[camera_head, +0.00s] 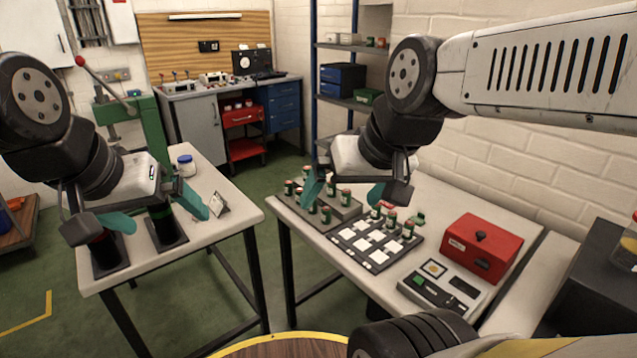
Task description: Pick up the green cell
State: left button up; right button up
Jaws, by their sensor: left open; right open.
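Several small green cells with red tops stand on the right table. Some are in a grey rack (345,211) at its back left, such as one green cell (346,197). Others stand around a dark tray with white squares (343,234). I cannot tell which is the task's cell. My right gripper (338,204) is open, its teal fingers over the rack and partly hiding cells. My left gripper (170,222) is open over the left table, around or in front of a black stand with a green band (162,214); I cannot tell which. Neither gripper holds anything.
A black stand with a red band (106,252), a blue-lidded jar (186,166) and a small tilted card (219,203) are on the left table. A red box (481,246) and a grey device (441,286) are on the right table. A floor gap separates the tables.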

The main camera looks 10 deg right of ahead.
aim_at(288, 184)
jog(key=z, duration=0.2)
jog(key=i+j+z, duration=0.15)
jog(key=i+j, duration=1)
